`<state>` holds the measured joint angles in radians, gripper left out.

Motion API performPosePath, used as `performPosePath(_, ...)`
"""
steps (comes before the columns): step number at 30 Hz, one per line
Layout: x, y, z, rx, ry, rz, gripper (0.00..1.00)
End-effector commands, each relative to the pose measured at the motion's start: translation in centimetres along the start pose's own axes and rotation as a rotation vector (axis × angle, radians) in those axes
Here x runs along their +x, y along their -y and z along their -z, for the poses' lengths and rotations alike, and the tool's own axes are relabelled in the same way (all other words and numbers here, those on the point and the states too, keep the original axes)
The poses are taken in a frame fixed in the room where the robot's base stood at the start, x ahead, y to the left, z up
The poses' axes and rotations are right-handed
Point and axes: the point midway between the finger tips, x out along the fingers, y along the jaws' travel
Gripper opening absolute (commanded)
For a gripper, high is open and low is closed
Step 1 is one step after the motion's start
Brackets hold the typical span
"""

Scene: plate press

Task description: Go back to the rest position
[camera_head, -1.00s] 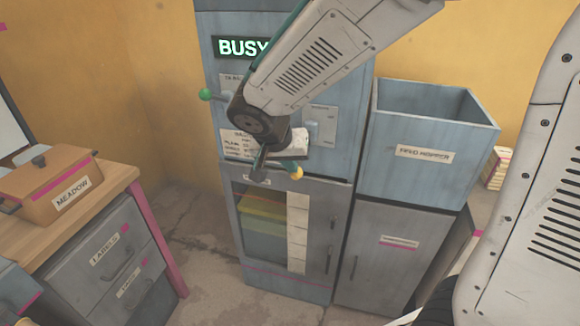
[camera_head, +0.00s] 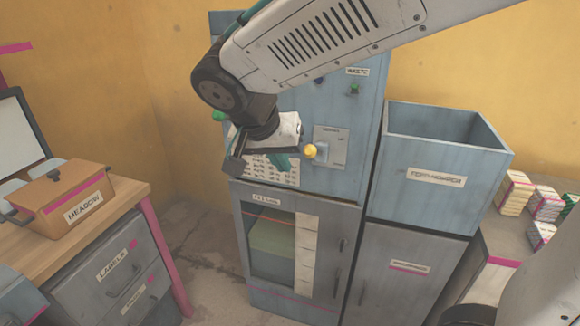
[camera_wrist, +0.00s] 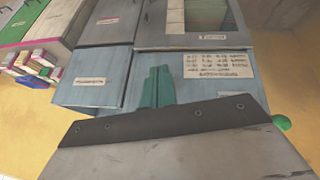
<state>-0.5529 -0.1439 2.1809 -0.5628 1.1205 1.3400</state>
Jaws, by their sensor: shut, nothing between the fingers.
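My gripper (camera_head: 281,164) hangs in front of the blue press (camera_head: 365,110), beside its yellow knob (camera_head: 310,150). Its green fingers are shut and empty; I cannot tell whether they touch the panel. In the wrist view, the closed fingers (camera_wrist: 158,86) stand upright at the centre, with the press upside down behind them. My arm crosses the top of the head view and hides much of the press's upper front, where no display shows. A green knob (camera_head: 218,116) shows at the press's left side.
The open-topped feed hopper (camera_head: 436,190) stands to the right of the press. Small coloured packs (camera_head: 515,192) lie on a surface further right. At left, a desk (camera_head: 135,192) carries an orange-brown MEADOW box (camera_head: 65,200). Open floor lies between desk and press.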

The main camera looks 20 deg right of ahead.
Motion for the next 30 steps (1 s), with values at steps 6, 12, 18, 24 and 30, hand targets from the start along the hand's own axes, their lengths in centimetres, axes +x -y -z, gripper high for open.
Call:
performPosePath(6, -0.9, 0.0, -0.3, 0.001, 0.001, 0.0, 0.0)
performPosePath(12, -0.9, 0.0, -0.3, 0.001, 0.001, 0.0, 0.0)
performPosePath(18, -0.8, 0.0, -0.5, -0.103, 0.009, -0.002, 0.0)
performPosePath(24, 0.3, -3.9, -4.5, -0.477, 0.166, 0.02, 0.0)
performPosePath(30, 0.6, -12.6, -8.6, -0.694, 0.325, 0.19, 0.0)
